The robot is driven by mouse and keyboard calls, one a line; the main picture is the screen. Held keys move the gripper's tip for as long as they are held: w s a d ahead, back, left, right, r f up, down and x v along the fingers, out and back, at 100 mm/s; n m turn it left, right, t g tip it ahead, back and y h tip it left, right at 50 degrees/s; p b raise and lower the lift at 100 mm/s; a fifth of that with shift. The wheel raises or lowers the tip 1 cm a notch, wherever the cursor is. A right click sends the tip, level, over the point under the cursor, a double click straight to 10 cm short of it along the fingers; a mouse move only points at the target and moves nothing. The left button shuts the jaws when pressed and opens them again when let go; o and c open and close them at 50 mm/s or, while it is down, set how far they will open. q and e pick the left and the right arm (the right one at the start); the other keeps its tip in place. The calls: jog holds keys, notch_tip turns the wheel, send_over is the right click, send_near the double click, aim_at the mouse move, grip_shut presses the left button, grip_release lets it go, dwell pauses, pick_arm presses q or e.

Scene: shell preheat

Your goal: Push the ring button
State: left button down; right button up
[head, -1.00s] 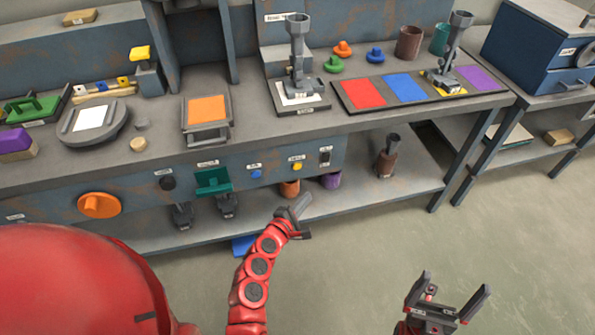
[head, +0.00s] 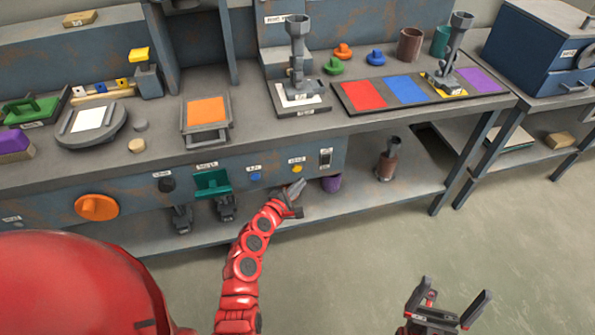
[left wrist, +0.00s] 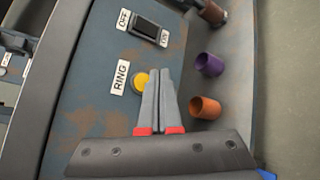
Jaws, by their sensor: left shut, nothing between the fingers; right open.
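The ring button is a small round yellow button (head: 297,169) on the blue-grey front panel under the bench top. In the left wrist view the yellow button (left wrist: 139,82) sits beside a white label (left wrist: 120,77) reading RING, its right edge partly hidden by my fingers. My left gripper (head: 299,186) is shut and empty, just below the button in the head view. In the left wrist view its fingertips (left wrist: 161,72) overlap the button's side; I cannot tell whether they touch it. My right gripper (head: 458,292) is open and empty above the floor at lower right.
On the same panel are an ON/OFF rocker switch (head: 325,158), a blue button (head: 255,176), a teal handle (head: 212,183), a black knob (head: 167,184) and an orange knob (head: 97,207). A purple cup (head: 331,183) stands on the lower shelf.

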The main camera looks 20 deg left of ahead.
aim_at(301, 170)
pick_arm(q)
jog(key=shift+w+a, duration=0.55)
jog(key=shift+w, duration=0.35)
dwell(1.4)
jog(key=shift+w+a, duration=0.25)
jog(key=shift+w, duration=0.1)
jog(key=shift+w+a+b, duration=0.25)
jog(key=shift+w+b, duration=0.05)
jog(key=shift+b, duration=0.1)
dwell(0.5)
dwell(0.4)
jog(key=shift+s+d+p, duration=0.3)
jog(key=shift+s+d, duration=0.2)
jog(key=shift+s, duration=0.2)
